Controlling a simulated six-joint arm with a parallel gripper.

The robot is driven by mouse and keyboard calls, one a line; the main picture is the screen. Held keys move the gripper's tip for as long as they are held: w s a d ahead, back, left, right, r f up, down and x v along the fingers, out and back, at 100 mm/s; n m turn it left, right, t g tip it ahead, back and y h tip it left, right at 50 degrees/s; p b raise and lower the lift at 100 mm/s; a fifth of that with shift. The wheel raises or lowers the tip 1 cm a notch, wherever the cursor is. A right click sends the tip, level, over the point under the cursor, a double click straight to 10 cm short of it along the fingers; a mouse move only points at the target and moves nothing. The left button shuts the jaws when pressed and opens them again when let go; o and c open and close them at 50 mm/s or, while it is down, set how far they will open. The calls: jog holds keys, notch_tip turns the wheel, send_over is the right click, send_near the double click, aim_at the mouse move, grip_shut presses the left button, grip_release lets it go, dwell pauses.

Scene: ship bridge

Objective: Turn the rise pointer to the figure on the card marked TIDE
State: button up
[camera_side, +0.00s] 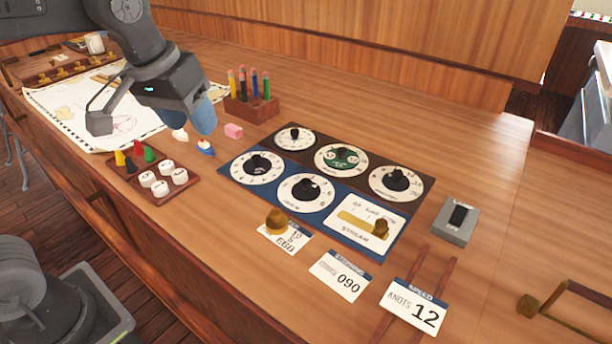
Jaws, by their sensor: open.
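A panel with several round dials lies mid-table; their small labels are too small to read, so I cannot tell which is the rise dial. Front-row dials are a left one (257,168) and a middle one (305,191), each with a black knob, on blue. Back-row dials are a white one (295,137), a green-centred one (341,158) and another white one (397,182). A card (292,244) near the panel's front edge is partly covered by a brass weight (277,221); its heading and figure are not clearly readable. My gripper (150,117) is open and empty, left of the panel.
A STREAM plate (365,218) with a brass slider fills the panel's front right. Cards reading 090 (341,276) and KNOTS 12 (414,306) lie in front.

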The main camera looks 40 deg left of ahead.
jog(key=w+d+n+g, duration=0.2)
jog(key=w+d, duration=0.2)
jog(key=w, duration=0.6)
jog(key=n+g, duration=0.2)
jog(key=n, duration=0.1)
send_near(306, 181)
notch_tip(306, 181, down, 9)
jog(key=shift+s+d+r, duration=0.1)
jog(key=shift+s+d, duration=0.05)
jog(key=shift+c, duration=0.4)
jog(key=c, duration=0.9)
jog(key=shift+o, duration=0.2)
